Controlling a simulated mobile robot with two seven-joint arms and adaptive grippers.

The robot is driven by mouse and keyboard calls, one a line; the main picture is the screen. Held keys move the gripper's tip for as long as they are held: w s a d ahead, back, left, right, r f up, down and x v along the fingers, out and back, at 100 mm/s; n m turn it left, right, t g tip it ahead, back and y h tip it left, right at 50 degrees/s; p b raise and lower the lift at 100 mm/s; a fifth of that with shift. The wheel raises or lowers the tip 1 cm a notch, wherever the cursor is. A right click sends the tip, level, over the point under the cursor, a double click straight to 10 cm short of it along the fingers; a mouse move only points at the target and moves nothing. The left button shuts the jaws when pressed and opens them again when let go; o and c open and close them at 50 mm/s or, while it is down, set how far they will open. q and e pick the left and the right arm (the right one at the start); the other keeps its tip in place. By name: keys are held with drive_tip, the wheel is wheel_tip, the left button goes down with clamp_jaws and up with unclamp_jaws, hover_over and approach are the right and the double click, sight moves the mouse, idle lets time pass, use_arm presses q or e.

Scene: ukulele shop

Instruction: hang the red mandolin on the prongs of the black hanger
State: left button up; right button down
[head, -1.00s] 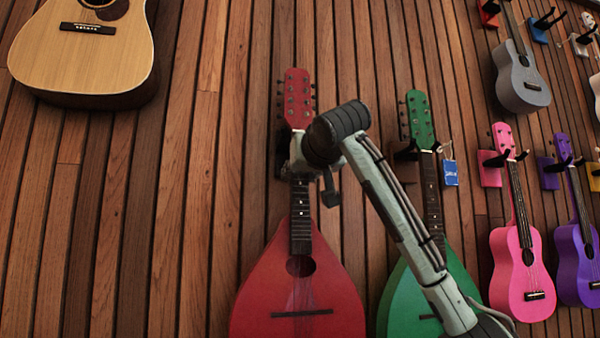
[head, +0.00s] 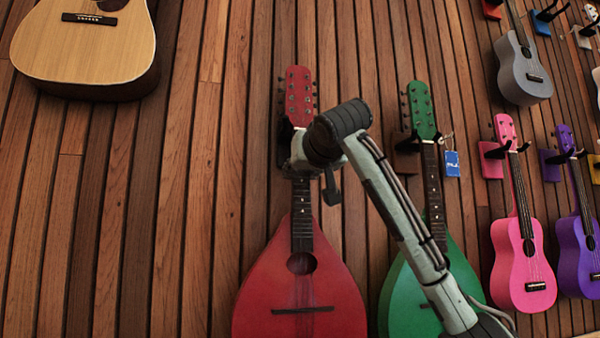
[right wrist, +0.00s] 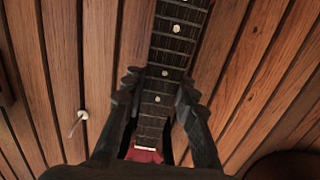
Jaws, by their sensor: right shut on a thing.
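The red mandolin (head: 300,285) is upright against the slatted wall in the head view, its headstock (head: 299,95) up. My right gripper (head: 305,168) is shut on its neck just below the headstock. The right wrist view shows both dark fingers (right wrist: 158,97) on either side of the fretted neck (right wrist: 178,40). The black hanger (head: 284,138) shows as a dark piece behind and left of the neck, at the headstock's lower end. The neck and my wrist hide most of it, so I cannot tell whether its prongs touch the headstock. My left gripper is not in view.
A green mandolin (head: 405,300) hangs close on the right, partly behind my right arm, with a blue tag (head: 451,163) beside it. Pink (head: 522,265) and purple (head: 578,262) ukuleles hang farther right. An acoustic guitar (head: 85,50) hangs upper left. The wall left of the red mandolin is bare.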

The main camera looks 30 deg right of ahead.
drive_tip(key=shift+f, duration=0.15)
drive_tip(key=shift+w, duration=0.1)
idle(0.5)
drive_tip(key=shift+p+x, duration=0.5)
drive_tip(key=shift+x, duration=0.35)
drive_tip(key=shift+w+d, duration=0.15)
drive_tip(key=shift+w, duration=0.15)
